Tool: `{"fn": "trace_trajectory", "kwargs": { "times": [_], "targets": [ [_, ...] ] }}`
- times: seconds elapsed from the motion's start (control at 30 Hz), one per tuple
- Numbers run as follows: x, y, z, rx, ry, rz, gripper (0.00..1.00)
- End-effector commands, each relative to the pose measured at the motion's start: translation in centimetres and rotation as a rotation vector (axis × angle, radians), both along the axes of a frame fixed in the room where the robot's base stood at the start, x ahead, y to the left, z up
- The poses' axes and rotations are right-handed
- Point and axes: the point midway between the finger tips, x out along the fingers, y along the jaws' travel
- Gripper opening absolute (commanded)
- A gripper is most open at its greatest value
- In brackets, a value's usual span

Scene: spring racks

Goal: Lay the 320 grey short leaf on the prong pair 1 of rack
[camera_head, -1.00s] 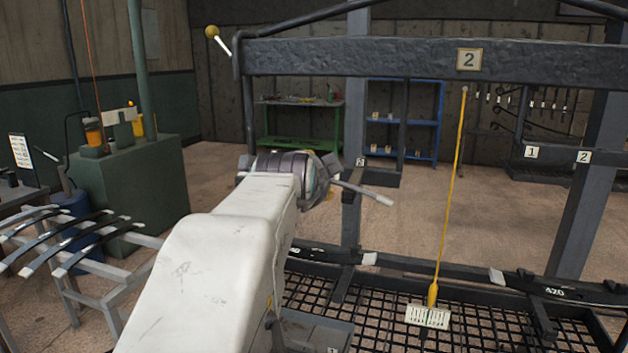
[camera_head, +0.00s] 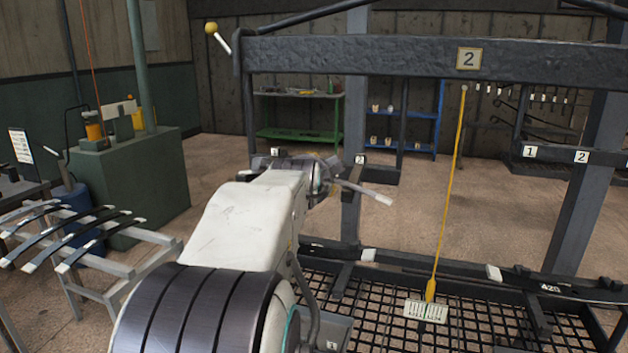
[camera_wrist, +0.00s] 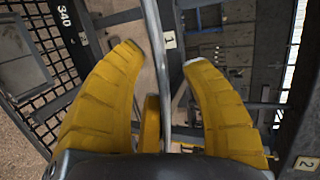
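A grey short leaf (camera_head: 365,192) sticks out to the right from behind my wrist in the camera_head view, its pale end bare. In the camera_wrist view a narrow grey bar (camera_wrist: 164,60), likely this leaf edge-on, runs between the yellow fingers of my gripper (camera_wrist: 165,52). The fingers are spread, with a gap on each side of the bar. A number 1 plate (camera_wrist: 169,40) is close beside the bar. The rack's number plates (camera_head: 275,152) show behind my arm. My arm hides the leaf's other end and whether it rests on the prongs.
A heavy dark frame with plate 2 (camera_head: 468,59) crosses in front; a yellow pointer (camera_head: 450,195) hangs from it. Below are a black grid (camera_head: 390,295) and a leaf marked 420 (camera_head: 550,288). Several leaves lie on a grey stand (camera_head: 150,240) at the left. Another rack (camera_head: 555,153) stands right.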

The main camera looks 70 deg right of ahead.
Motion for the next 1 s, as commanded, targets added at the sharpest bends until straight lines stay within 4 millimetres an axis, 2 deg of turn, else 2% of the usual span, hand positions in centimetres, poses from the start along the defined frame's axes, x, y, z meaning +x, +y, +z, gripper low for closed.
{"fn": "trace_trajectory", "kwargs": {
  "times": [0.03, 0.47, 1.0],
  "targets": [
    [0.0, 0.01, 0.0, 0.0, 0.0, 0.0, 0.37],
    [0.0, 0.03, 0.05, -0.001, 0.0, 0.0, 0.0],
    [0.05, 0.02, 0.57, -0.008, 0.0, 0.002, 0.0]
  ]
}}
